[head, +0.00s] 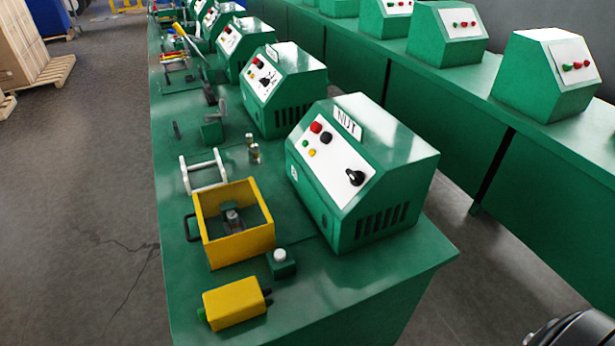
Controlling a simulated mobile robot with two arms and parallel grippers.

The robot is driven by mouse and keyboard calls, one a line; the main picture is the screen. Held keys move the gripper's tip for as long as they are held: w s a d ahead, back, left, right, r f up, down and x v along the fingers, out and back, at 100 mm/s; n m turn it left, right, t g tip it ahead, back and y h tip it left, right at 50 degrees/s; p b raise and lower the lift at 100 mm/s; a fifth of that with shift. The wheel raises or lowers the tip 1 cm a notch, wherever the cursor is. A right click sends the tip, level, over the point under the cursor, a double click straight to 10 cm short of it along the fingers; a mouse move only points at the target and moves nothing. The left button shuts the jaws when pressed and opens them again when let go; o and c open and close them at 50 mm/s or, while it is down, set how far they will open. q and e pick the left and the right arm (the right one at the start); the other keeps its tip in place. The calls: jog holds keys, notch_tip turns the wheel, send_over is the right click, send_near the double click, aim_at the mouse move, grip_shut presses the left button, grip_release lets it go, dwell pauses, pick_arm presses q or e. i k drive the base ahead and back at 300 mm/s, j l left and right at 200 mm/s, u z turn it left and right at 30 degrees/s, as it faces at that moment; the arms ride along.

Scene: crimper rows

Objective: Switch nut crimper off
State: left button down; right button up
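The nut crimper (390,185) is a green box with a sloped white front panel (335,165) and a "NUT" label (348,122) on top. It stands near the close end of the green bench. The knob's exact setting is too small to read. Neither gripper shows; only a dark rounded part, possibly mine, is at the bottom right corner.
The bench (210,310) also holds a yellow open frame (240,250), a yellow box (235,303), a small green block with a white button (281,263) and more green machines (283,88) behind. A second bench (540,170) stands right across an aisle.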

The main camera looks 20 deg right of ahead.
aim_at(356, 178)
jog(key=j+z, duration=0.4)
jog(key=k+j+z, duration=0.1)
jog(key=j+z, duration=0.3)
jog(key=k+j+z, duration=0.1)
jog(key=j+z, duration=0.25)
jog(key=l, duration=0.1)
